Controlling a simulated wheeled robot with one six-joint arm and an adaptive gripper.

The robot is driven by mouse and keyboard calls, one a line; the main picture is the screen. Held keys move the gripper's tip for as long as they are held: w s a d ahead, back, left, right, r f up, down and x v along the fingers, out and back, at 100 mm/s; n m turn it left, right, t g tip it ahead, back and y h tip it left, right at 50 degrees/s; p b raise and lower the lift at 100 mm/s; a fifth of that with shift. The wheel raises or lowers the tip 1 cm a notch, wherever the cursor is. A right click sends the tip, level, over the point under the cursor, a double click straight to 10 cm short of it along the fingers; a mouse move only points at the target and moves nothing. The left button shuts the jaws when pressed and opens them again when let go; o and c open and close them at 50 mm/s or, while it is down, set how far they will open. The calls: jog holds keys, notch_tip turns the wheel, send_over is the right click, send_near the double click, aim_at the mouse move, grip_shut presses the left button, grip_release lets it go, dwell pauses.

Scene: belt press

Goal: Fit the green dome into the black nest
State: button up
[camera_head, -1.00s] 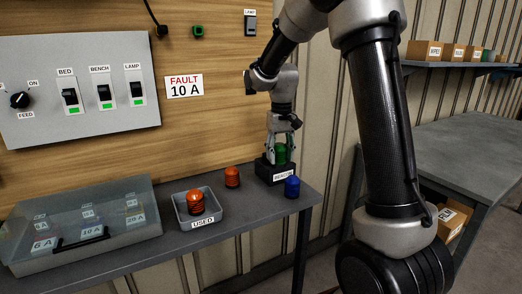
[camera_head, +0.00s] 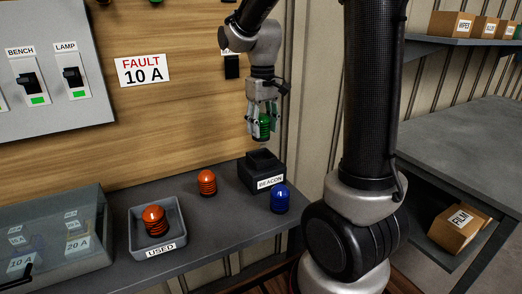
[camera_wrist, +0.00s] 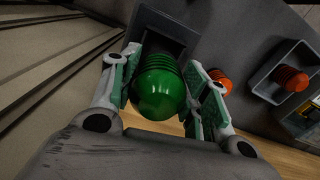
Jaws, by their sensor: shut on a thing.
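The green dome (camera_head: 264,126) is held between the fingers of my gripper (camera_head: 263,132), above the nest. In the wrist view the green dome (camera_wrist: 158,92) fills the space between the two finger pads, its rounded end toward the camera and its ribbed part beyond. The black nest (camera_head: 262,172), labelled BEACON, stands on the bench and looks empty. A clear gap shows between the dome's lower end and the nest. In the wrist view the nest (camera_wrist: 160,36) lies just past the dome, partly hidden by it.
A blue dome (camera_head: 280,199) stands right in front of the nest. An orange dome (camera_head: 207,183) stands to its left. A grey tray (camera_head: 174,243) labelled USED holds another orange dome (camera_head: 154,219). A clear-lidded case (camera_head: 60,225) is at far left.

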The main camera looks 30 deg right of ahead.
notch_tip(320, 180, down, 7)
jog(key=shift+r, duration=0.2)
jog(key=shift+f, duration=0.1)
jog(key=shift+f, duration=0.5)
jog(key=o, duration=1)
